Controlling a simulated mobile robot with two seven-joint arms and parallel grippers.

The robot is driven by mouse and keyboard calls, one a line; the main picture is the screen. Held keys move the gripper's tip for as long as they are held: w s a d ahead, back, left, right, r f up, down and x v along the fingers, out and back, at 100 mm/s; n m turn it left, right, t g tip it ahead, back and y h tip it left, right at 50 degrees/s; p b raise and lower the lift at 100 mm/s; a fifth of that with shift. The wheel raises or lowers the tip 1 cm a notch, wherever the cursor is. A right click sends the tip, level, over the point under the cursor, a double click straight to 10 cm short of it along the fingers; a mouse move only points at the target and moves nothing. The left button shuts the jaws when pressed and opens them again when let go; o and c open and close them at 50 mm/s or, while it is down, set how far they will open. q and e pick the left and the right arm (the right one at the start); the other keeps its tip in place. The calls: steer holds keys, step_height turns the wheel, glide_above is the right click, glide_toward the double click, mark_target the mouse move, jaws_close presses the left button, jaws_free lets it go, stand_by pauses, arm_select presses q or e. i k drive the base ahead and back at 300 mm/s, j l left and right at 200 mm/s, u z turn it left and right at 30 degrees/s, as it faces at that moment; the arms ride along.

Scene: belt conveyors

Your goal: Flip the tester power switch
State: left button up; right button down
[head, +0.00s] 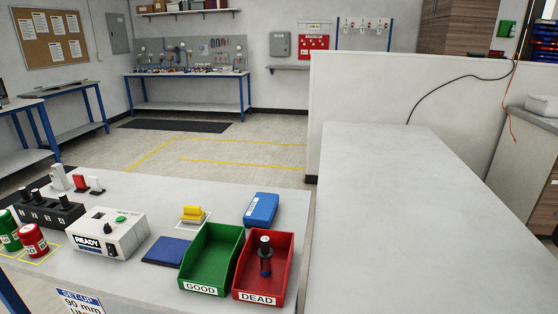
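The tester appears to be the white box (129,238) on the near-left table, with a dark label reading READY (87,244) on its front. Its sloped top carries a green button or lamp (121,219), a small black knob or lever (107,229) and a dark opening. Which part is the power switch, and its position, I cannot tell at this size. Neither of my grippers is in view.
A green GOOD bin (187,276) and red DEAD bin (285,277) stand right; the DEAD bin holds a black cylinder. The right counter (400,220) is bare.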

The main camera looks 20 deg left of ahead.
mark_target(112, 252)
steer(key=u, duration=1.9)
